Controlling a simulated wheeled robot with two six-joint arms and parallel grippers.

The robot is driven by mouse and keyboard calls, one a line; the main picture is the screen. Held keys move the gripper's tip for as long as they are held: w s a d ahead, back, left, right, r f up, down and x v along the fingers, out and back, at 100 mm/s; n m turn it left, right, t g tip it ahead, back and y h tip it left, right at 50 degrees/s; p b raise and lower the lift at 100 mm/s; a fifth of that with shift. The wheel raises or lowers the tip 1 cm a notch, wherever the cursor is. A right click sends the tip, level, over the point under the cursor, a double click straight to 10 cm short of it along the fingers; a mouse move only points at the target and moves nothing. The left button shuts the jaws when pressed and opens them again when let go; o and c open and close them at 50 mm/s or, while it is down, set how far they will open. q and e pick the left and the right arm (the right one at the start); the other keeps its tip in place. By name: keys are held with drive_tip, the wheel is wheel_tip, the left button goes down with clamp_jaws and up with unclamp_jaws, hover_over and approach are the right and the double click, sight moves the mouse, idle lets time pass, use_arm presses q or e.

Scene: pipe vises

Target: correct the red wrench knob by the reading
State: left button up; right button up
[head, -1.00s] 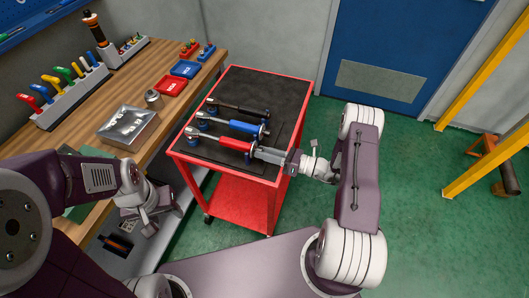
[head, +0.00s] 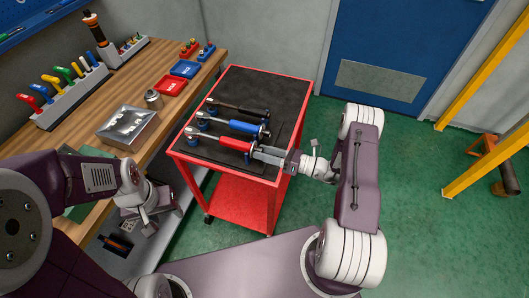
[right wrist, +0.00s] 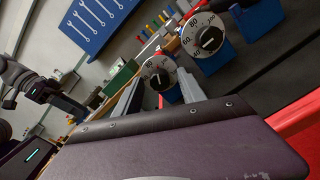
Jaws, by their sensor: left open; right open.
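The red wrench (head: 234,146) lies on the dark top of the red cart, nearest to me of several wrenches in a row. My right gripper (head: 256,153) is open at its handle end. In the right wrist view a white-faced dial with a black pointer bar (right wrist: 160,73), apparently the red wrench's knob, shows between the open fingers (right wrist: 158,92); I cannot tell whether they touch it. Its numerals are too small to read surely. My left gripper (head: 140,210) is open and empty, low beside the workbench.
The blue wrench (head: 243,126) and black wrench (head: 238,108) lie beyond the red one. A second dial (right wrist: 207,41) stands close by on a blue block. The workbench (head: 85,113) at left holds a metal box (head: 128,125) and red and blue trays. The cart's far top is clear.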

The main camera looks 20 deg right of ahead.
drive_tip(key=b+v, duration=0.1)
drive_tip(key=v, duration=0.8)
drive_tip(key=w+a+r+n+g+y, duration=0.2)
drive_tip(key=a+r+n+g, duration=0.35)
drive_tip(key=a+r, duration=0.2)
drive_tip(key=s+a+r+n+g+h, duration=0.4)
drive_tip(key=s+a+n+g+h, duration=0.2)
drive_tip(key=s+a+n+g, duration=0.45)
drive_tip(key=s+d+f+n+t+h, duration=0.3)
drive_tip(key=s+d+n+h, duration=0.3)
drive_tip(key=s+n, duration=0.2)
drive_tip(key=w+d+f+n+t+h, duration=0.3)
drive_tip(key=d+n, duration=0.3)
drive_tip(key=d, duration=0.2)
drive_tip(key=shift+w+d+n+t+h, duration=0.25)
drive_tip(key=shift+w+t+h, duration=0.35)
drive_tip(key=shift+h, duration=0.3)
